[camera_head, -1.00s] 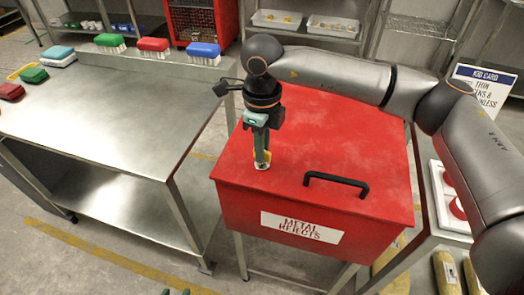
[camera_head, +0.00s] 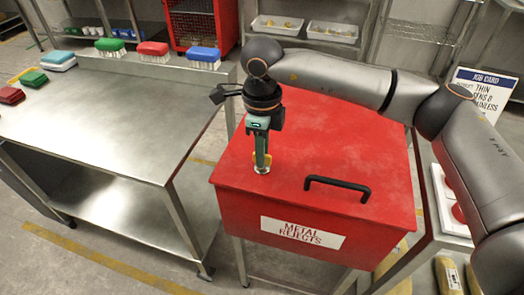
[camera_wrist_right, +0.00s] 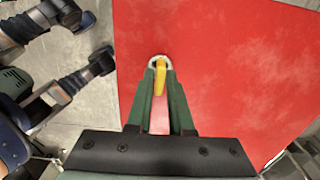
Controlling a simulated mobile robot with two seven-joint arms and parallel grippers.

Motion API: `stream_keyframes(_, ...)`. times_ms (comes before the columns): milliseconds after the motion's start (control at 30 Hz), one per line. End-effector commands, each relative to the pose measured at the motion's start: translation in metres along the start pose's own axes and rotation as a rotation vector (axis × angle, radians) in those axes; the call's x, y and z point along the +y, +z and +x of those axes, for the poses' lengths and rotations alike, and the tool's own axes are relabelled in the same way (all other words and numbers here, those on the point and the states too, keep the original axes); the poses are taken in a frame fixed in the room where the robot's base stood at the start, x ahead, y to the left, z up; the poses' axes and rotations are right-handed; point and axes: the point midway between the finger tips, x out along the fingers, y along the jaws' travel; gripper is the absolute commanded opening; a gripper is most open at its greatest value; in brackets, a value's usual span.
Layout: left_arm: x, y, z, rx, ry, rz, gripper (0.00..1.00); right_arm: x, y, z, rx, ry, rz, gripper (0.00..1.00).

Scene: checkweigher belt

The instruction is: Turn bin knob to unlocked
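The knob (camera_wrist_right: 161,75) is a yellow lever on a silver round base on the lid of the red bin (camera_head: 340,125), near the lid's left edge. My right gripper (camera_head: 262,165) points straight down onto it. In the right wrist view the green fingers (camera_wrist_right: 161,78) lie on both sides of the yellow lever and appear closed on it. The fingers partly hide the knob in the head view. No lock marking is readable, so I cannot tell its setting. My left gripper does not show clearly in either view now.
A black handle (camera_head: 337,186) stands up from the lid right of the knob. A steel table (camera_head: 110,115) is to the left, with several brushes at its back. A job card (camera_head: 481,92) stands at the right. The lid is otherwise clear.

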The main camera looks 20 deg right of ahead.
Motion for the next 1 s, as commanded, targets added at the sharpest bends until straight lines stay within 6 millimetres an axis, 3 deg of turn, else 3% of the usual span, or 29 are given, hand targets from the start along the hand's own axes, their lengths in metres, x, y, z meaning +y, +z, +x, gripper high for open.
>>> stream_keyframes(200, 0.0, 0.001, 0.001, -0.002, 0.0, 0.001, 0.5, 0.0, 0.0, 0.0, 0.0, 0.0, 0.001, 0.44)
stream_keyframes(567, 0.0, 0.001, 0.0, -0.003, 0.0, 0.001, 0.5, 0.0, 0.001, -0.008, -0.002, 0.0, 0.002, 0.44)
stream_keyframes(1000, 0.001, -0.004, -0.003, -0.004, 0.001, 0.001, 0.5, 0.0, 0.001, -0.097, -0.003, -0.001, 0.002, 0.44)
